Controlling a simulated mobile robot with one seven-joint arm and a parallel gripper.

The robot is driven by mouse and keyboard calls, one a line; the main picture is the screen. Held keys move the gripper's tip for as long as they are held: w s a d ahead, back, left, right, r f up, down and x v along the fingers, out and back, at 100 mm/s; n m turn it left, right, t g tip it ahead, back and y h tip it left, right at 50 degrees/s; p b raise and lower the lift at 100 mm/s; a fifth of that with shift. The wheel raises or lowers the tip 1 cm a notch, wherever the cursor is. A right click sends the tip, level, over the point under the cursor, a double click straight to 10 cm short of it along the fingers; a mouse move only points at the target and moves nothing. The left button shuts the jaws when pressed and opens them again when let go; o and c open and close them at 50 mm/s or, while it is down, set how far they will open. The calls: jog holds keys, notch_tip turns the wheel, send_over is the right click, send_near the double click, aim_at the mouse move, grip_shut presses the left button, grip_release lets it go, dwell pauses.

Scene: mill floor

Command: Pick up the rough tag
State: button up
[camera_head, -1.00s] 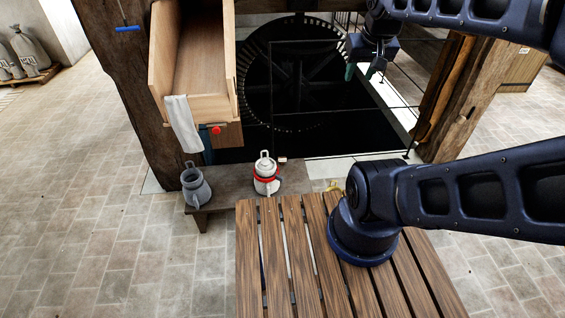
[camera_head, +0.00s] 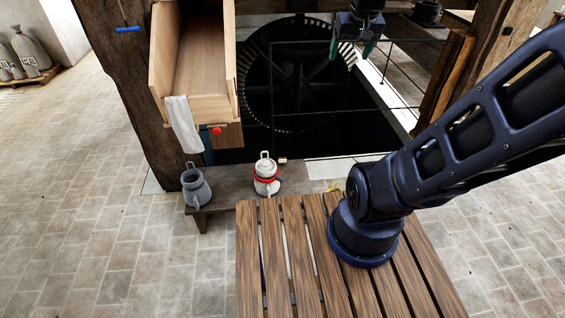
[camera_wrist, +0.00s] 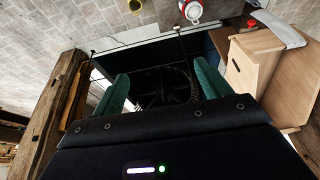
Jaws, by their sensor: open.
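I cannot pick out a thing that is clearly the rough tag. A small pale piece with a red mark (camera_head: 282,160) lies on the low grey bench (camera_head: 228,186), just right of the white pot; it is too small to tell what it is. My gripper (camera_head: 350,50) hangs high over the dark pit, up and to the right of the bench and well apart from it. Its green fingers stand wide apart in the wrist view (camera_wrist: 161,86), with nothing between them but the dark wheel far below.
A white pot with a red band (camera_head: 265,176) and a grey jug (camera_head: 195,186) stand on the bench. A wooden chute (camera_head: 197,108) with a white cloth (camera_head: 183,124) hangs above it. Thin rails (camera_head: 335,41) cross the pit near my gripper. The slatted table (camera_head: 275,250) is bare beside my arm's base.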

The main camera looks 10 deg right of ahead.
jog(key=w, duration=1.2)
jog(key=g, duration=0.4)
send_over(282, 161)
jog(key=w, duration=0.1)
notch_tip(282, 161, down, 80)
jog(key=shift+d+f, duration=0.2)
jog(key=shift+f, duration=5.2)
